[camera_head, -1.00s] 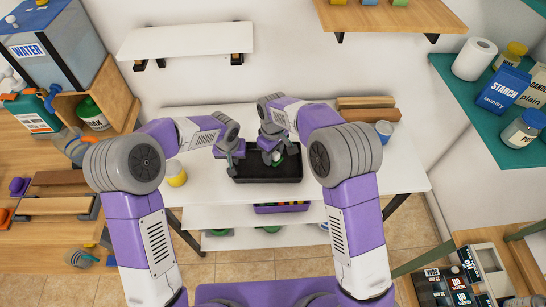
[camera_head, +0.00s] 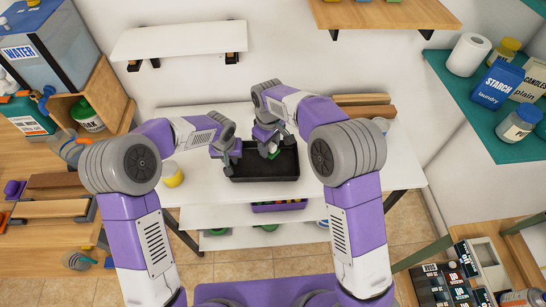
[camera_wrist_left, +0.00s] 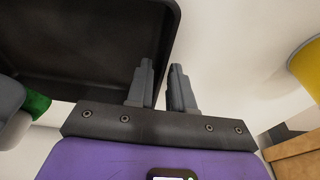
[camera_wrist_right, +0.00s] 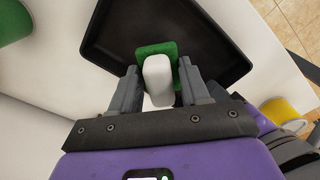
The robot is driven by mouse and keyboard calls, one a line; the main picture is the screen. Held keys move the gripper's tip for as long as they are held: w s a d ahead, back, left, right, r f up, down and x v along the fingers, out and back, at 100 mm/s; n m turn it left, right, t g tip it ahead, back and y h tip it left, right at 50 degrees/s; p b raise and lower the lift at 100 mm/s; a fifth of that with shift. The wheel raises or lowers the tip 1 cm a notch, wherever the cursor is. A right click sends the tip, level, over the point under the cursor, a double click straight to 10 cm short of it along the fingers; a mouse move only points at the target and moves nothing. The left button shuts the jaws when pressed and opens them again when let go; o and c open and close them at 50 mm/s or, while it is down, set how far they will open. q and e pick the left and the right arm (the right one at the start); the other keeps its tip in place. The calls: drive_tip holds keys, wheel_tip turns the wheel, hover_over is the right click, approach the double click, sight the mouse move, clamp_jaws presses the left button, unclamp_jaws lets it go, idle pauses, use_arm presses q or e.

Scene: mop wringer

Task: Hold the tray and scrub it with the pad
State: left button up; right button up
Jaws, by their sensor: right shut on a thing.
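A black shallow tray (camera_head: 280,171) sits on the white table. It fills much of the left wrist view (camera_wrist_left: 70,50) and the right wrist view (camera_wrist_right: 215,50). My left gripper (camera_head: 229,158) is at the tray's left edge. In the left wrist view its fingers (camera_wrist_left: 162,75) are close together, one on each side of the tray wall. My right gripper (camera_head: 270,148) is over the tray's far part. In the right wrist view its fingers (camera_wrist_right: 160,85) are shut on the white grip of a green pad (camera_wrist_right: 155,49). Whether the pad touches the tray floor is hidden.
A yellow-and-white container (camera_head: 173,174) stands left of the tray. Wooden blocks (camera_head: 365,106) lie at the table's back right. The table right of the tray is clear.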

use_arm(q)
drive_tip(key=shift+o, duration=1)
wheel_tip(320, 180, up, 12)
drive_tip(key=s, duration=0.2)
drive_tip(key=shift+s, duration=0.2)
drive_tip(key=shift+f, duration=0.15)
